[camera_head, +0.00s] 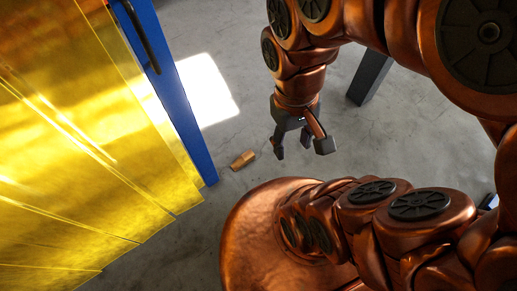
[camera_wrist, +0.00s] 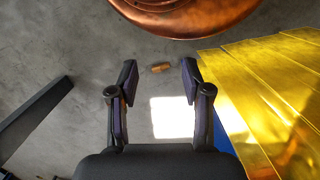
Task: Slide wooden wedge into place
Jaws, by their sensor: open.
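A small brown wooden wedge (camera_head: 243,160) lies on the grey concrete floor, close to the lower corner of a blue-edged yellow structure. It also shows in the wrist view (camera_wrist: 161,67), between and beyond the fingertips. My gripper (camera_head: 300,150) hangs above the floor to the right of the wedge in the head view. In the wrist view my gripper (camera_wrist: 160,70) has its two dark fingers spread wide, with nothing between them. The wedge looks clear of the fingers and well below them.
A shiny yellow panelled structure (camera_head: 80,150) with a blue edge post (camera_head: 172,90) fills the left of the head view. A dark grey post (camera_head: 370,76) stands at the back right. A bright light patch (camera_head: 208,90) lies on the floor. Bare floor surrounds the wedge's right side.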

